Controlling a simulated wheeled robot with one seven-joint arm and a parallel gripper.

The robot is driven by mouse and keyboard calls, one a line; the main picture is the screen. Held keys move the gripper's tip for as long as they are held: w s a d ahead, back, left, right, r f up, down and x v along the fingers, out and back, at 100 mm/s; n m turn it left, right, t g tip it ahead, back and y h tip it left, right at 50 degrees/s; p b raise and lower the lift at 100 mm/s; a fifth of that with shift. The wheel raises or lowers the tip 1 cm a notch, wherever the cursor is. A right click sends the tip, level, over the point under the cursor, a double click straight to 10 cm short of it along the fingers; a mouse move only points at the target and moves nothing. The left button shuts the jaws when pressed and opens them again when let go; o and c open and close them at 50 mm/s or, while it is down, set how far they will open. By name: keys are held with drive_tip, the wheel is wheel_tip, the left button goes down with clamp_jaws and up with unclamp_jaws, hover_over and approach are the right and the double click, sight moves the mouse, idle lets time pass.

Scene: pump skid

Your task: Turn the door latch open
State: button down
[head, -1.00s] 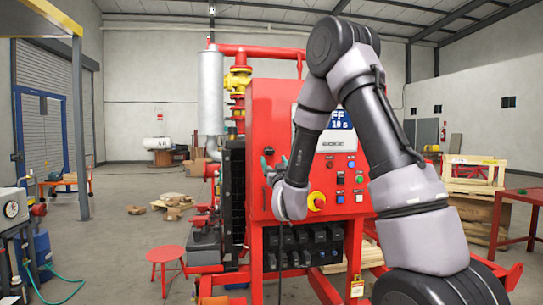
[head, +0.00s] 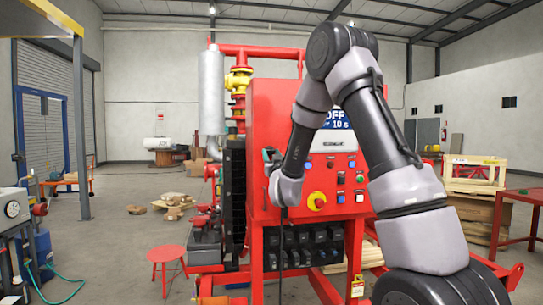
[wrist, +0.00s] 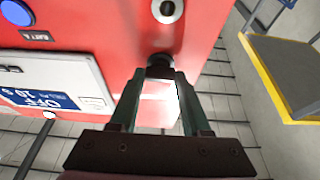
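The red cabinet door (head: 262,110) faces me in the head view, and its red face (wrist: 118,35) fills the upper left of the wrist view. A small black latch (wrist: 160,62) sits near the door's edge in the wrist view. My gripper (wrist: 162,74) is at the latch, its two grey-green fingers well apart with one tip on each side of it. Whether the tips touch the latch I cannot tell. In the head view my gripper (head: 270,158) shows as a dark shape against the door's left part, and the latch is hidden there.
A silver ring lock (wrist: 167,10) sits beside the latch on the door. A yellow-red rotary switch (head: 316,201) and several buttons are to the right of my wrist. A red stool (head: 167,256) stands left of the skid, with open floor around it.

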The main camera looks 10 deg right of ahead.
drive_tip(key=shift+n, duration=0.4)
drive_tip(key=n+y, duration=0.2)
drive_tip(key=n, duration=0.1)
drive_tip(key=n+y, duration=0.1)
drive_tip(key=n, duration=0.2)
drive_tip(key=shift+d+g+y, duration=0.2)
drive_tip(key=shift+g+y, duration=0.2)
drive_tip(key=n+y, duration=0.1)
drive_tip(key=n, duration=0.2)
drive_tip(key=n+g+y, duration=0.1)
drive_tip(key=n, duration=0.2)
drive_tip(key=shift+d+r+g, duration=0.15)
drive_tip(key=shift+g, duration=0.15)
drive_tip(key=n+g, duration=0.1)
drive_tip(key=n, duration=0.2)
drive_tip(key=n+g+y, duration=0.1)
drive_tip(key=n, duration=0.2)
drive_tip(key=shift+r, duration=0.2)
drive_tip(key=shift+n+g, duration=0.7)
drive_tip(key=shift+n, duration=1)
drive_tip(key=shift+c, duration=1.8)
unclamp_jaws()
